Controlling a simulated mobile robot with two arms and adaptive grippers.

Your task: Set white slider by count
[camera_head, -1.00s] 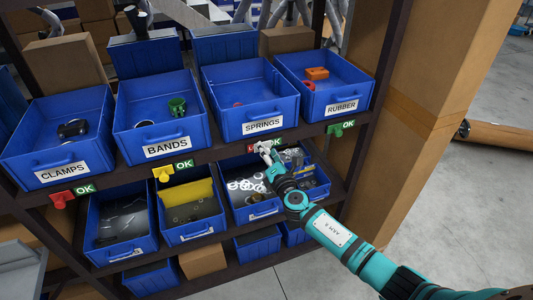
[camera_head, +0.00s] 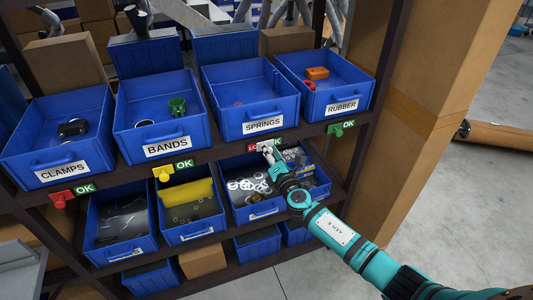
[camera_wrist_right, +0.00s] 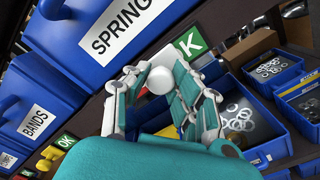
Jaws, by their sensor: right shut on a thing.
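The white slider (camera_head: 265,147) sits on the shelf edge under the bin labelled SPRINGS (camera_head: 251,97). Its round white knob (camera_wrist_right: 160,80) shows in the right wrist view. My right gripper (camera_head: 268,152) is shut on the knob, with a finger on each side. A green OK label (camera_head: 279,143) shows right of the slider, and part of a red label (camera_head: 252,148) shows to its left. My left gripper is not in view.
Red (camera_head: 62,199), yellow (camera_head: 163,174) and green (camera_head: 335,130) sliders sit along the same edge, each beside an OK label. Lower bins, one with washers (camera_head: 245,184), lie close beneath my right arm. A cardboard-coloured post (camera_head: 420,120) stands at the right.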

